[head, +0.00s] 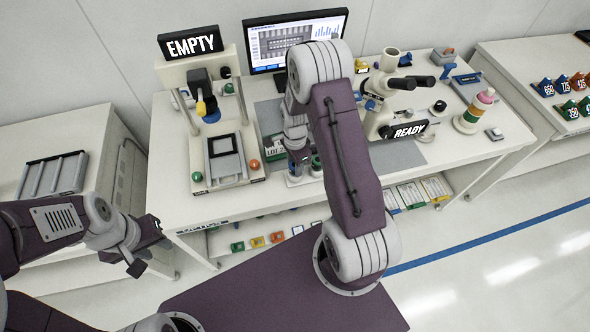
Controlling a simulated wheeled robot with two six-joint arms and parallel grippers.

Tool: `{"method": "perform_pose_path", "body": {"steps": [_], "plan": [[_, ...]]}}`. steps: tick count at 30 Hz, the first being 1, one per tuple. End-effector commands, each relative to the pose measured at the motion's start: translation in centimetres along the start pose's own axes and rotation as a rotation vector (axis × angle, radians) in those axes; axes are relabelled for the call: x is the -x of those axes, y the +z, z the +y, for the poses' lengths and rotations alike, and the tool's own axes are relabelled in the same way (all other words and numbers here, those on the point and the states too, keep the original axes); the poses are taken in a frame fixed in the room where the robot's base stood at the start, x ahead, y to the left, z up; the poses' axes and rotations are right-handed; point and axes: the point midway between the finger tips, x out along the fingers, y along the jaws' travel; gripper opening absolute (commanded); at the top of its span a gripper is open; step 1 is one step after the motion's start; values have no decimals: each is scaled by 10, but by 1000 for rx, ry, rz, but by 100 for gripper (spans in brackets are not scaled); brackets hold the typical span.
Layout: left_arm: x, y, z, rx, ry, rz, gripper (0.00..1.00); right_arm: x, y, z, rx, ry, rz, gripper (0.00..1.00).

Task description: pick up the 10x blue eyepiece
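I cannot clearly make out the 10x blue eyepiece. Small pale and dark pieces with a touch of blue (294,181) show on the bench at the tip of my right arm, too small to identify. My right gripper (297,163) points down there, in front of the screen, mostly hidden by its own arm; whether it holds anything does not show. The white microscope (391,88) with black eyepiece tubes stands to its right. My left gripper (153,250) hangs in front of the bench's left end, fingers apart and empty.
A bonder machine with an EMPTY sign (191,42) stands at left on the bench (500,146). A READY sign (410,130), a stacked coloured cone (474,110) and a monitor (296,38) stand there too. A side table (90,140) is at left; the floor at right is clear.

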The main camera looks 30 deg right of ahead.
Motion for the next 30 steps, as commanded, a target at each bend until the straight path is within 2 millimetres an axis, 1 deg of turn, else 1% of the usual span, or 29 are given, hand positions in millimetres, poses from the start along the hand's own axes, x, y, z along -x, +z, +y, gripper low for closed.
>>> {"method": "perform_pose_path", "body": {"steps": [8, 11, 14, 18, 20, 27, 30], "plan": [[0, 0, 0, 0, 0, 0, 36, 1, 0, 0, 0, -1, 0, 0], [-2, 0, 0, 0, 0, 0, 36, 5, 0, -1, 0, -2, 0, 0], [-5, 0, 0, 0, 0, 0, 36, 17, 0, -1, 0, -4, 1, 0], [-10, 1, 0, 0, 0, 0, 36, 43, -2, 0, -1, -5, 1, 0], [-13, 1, 0, 0, 0, 0, 36, 49, -11, 12, -4, -3, 1, 0], [-22, 2, 0, 0, 0, 0, 36, 83, -45, 58, -7, -4, 2, 0], [-24, 2, 0, 0, 0, 0, 36, 95, -56, 74, -5, -3, 2, 0]]}}
